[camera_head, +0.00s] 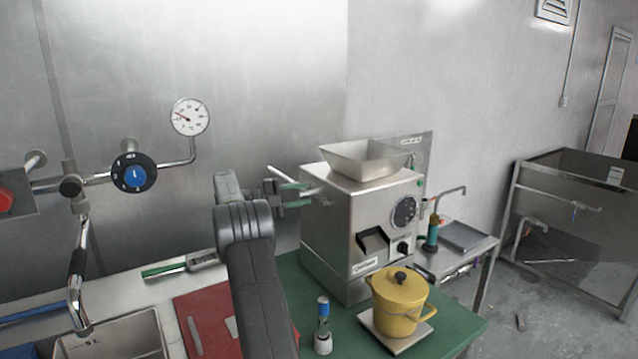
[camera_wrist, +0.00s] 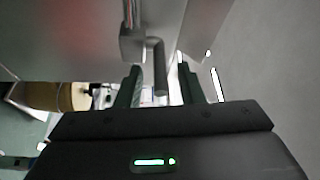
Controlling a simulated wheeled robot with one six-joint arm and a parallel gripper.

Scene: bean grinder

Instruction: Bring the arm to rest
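The steel bean grinder (camera_head: 338,235) stands on a green mat with a hopper (camera_head: 362,162) on top. My gripper (camera_head: 303,188) is raised at the grinder's left side. In the wrist view my gripper (camera_wrist: 160,76) has its two dark green fingers spread apart. A short grey metal handle (camera_wrist: 159,62) on the grinder's side reaches between the fingers, with a visible gap on each side. Nothing is held. In the head view my forearm and wrist hide part of the wall and counter behind them.
A yellow lidded pot (camera_head: 398,302) stands in front of the grinder on a small plate. A small bottle with a blue cap (camera_head: 323,328) stands left of it. A red board (camera_head: 203,318) and a sink (camera_head: 120,340) are at the left. A side table (camera_head: 466,238) is at the right.

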